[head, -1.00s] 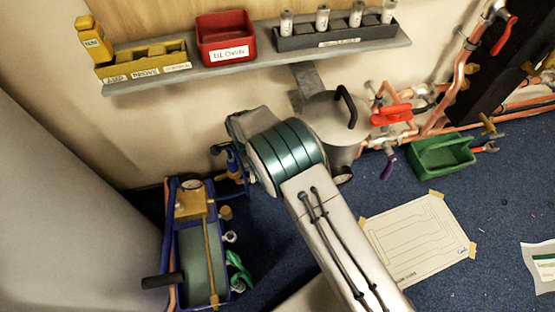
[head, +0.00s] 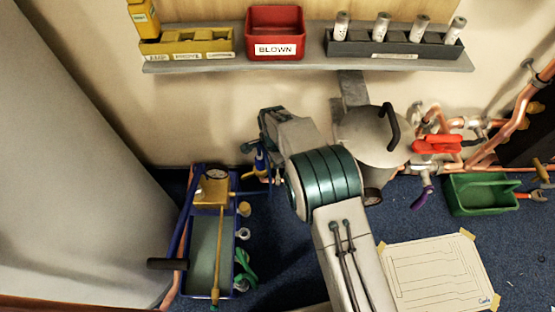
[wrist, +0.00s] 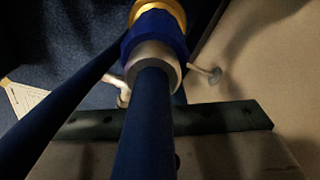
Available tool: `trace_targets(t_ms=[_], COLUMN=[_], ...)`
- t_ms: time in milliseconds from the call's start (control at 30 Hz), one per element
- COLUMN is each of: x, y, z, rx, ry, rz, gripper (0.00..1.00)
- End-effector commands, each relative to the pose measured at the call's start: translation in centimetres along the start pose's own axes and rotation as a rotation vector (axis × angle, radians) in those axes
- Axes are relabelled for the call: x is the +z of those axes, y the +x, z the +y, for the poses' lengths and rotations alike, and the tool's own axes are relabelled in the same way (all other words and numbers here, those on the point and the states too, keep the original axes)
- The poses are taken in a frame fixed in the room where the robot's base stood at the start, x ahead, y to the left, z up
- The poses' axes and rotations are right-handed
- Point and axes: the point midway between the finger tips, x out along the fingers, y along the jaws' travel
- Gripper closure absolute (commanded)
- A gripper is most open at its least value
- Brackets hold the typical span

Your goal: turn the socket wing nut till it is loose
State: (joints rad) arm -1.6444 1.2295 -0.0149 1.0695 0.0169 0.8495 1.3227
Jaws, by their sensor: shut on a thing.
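My gripper (head: 264,150) is at the far end of my arm, beside a blue and gold fitting (head: 262,165), left of the grey tank. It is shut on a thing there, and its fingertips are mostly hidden. In the wrist view a dark blue tube (wrist: 148,120) ends in a silver collar, with a blue body (wrist: 148,32) and a gold ring beyond. Pale stems (wrist: 207,73) stick out on either side behind the collar. They may be the wings of the socket wing nut, but I cannot tell surely.
A blue-framed bench unit (head: 208,250) with a gauge and black handle stands at the left. The grey tank (head: 370,135), red-handled copper pipes (head: 437,145) and a green tray (head: 482,192) are to the right. A shelf (head: 310,62) runs above. A paper sheet (head: 435,275) lies on the floor.

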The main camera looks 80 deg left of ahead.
Motion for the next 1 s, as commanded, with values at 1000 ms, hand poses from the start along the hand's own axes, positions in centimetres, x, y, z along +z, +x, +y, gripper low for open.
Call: trace_targets(t_ms=[1000], x=[-0.1], y=[-9.7], z=[-0.2], rx=[-0.012], ry=[0.001], rz=[0.001], gripper=[0.69])
